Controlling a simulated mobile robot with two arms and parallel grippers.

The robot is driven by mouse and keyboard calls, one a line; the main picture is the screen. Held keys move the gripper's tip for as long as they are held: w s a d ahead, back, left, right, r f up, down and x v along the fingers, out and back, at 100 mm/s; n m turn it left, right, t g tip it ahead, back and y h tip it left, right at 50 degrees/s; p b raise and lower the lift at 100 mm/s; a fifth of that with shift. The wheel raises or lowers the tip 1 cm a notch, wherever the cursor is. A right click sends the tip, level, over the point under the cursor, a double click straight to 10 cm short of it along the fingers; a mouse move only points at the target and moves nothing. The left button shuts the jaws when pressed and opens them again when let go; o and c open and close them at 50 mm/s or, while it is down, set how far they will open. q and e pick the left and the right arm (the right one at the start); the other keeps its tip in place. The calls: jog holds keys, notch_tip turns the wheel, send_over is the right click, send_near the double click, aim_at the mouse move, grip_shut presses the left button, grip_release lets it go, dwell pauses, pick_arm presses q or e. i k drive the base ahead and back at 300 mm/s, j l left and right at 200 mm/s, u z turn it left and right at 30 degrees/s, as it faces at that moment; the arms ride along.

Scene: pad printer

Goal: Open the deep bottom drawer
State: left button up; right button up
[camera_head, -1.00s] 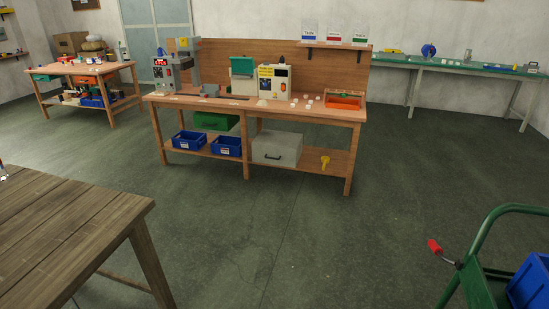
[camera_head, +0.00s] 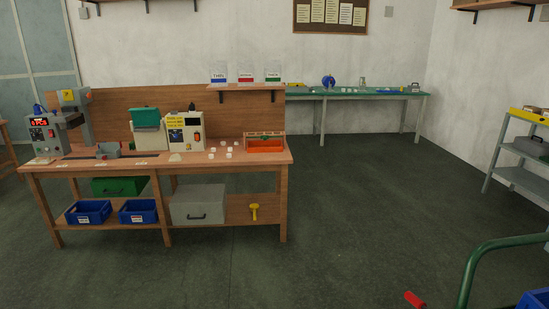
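A deep grey drawer unit (camera_head: 197,203) sits on the lower shelf of the wooden workbench (camera_head: 225,161). Its front is closed and has a dark handle (camera_head: 196,217) low on it.
Two blue bins (camera_head: 88,212) and a yellow tool (camera_head: 254,211) flank the drawer unit on the shelf.

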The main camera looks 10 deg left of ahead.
aim_at(210, 213)
jog(key=i+j+u, duration=0.1)
jog(key=i+j, duration=0.15)
jog(key=i, duration=0.3)
jog(key=i+j+u, duration=0.15)
jog(key=i, duration=0.4)
jog(key=i+j+u, duration=0.1)
jog(key=i+j, duration=0.15)
jog(key=i, duration=0.3)
jog(key=i+j+u, duration=0.1)
jog(key=i, duration=0.45)
